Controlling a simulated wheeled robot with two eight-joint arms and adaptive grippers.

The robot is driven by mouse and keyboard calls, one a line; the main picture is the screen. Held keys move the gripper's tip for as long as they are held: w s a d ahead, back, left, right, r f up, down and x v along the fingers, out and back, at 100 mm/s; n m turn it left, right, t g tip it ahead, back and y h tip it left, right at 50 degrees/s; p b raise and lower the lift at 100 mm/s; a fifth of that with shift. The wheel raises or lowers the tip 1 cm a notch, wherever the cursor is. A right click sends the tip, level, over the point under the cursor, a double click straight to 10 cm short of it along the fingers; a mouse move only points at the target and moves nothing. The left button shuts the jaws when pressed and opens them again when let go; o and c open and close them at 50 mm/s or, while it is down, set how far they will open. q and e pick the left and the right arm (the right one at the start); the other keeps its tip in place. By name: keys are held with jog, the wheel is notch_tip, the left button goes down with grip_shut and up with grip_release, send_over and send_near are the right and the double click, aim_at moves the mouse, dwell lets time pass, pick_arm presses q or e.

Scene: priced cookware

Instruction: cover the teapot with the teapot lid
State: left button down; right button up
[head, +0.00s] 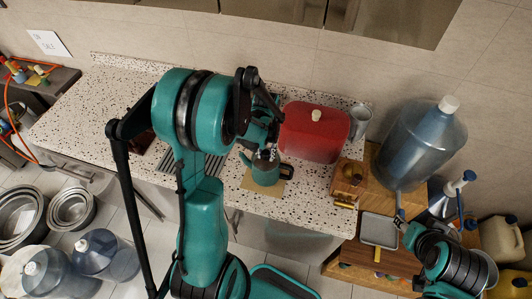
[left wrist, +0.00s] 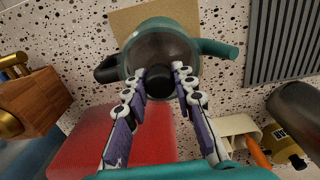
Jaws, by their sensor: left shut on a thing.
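The teal teapot (head: 265,174) stands upright on a tan mat on the speckled counter, with its spout and dark handle on opposite sides. In the left wrist view the teapot (left wrist: 207,47) is just beyond my fingertips. My left gripper (head: 270,148) is directly above the teapot; in the left wrist view the gripper (left wrist: 161,84) is shut on the dark knob of the round, greyish teapot lid (left wrist: 160,50). The lid lines up with the teapot's mouth; whether it touches the rim I cannot tell. My right gripper (head: 402,220) is far from the teapot, above the lower wooden surface at right.
A red lidded container (head: 312,135) stands close behind the teapot. A metal cup (head: 360,118) and a wooden grinder (head: 349,178) are to the right. A slotted drain (left wrist: 284,40) lies beside the teapot. A large water bottle (head: 415,145) stands further right.

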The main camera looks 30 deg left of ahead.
aim_at(266, 152)
pick_arm(q)
jog(key=c, duration=0.5)
grip_release()
jog(key=shift+c, duration=0.2)
notch_tip(266, 152, up, 12)
dwell(0.6)
dwell(0.9)
jog(key=s+d+f+m+t+b, duration=0.1)
jog(key=s+d+f+t+b, duration=0.2)
jog(key=s+d+f+b, duration=0.2)
jog(key=s+d+f+m+t+b, duration=0.1)
jog(key=s+d+f+t+b, duration=0.3)
jog(key=f+b, duration=0.5)
jog(key=s+d+b, duration=0.1)
jog(key=s+b, duration=0.1)
jog(key=b, duration=0.2)
jog(key=shift+d+m+b, duration=0.3)
jog(key=shift+b, duration=0.1)
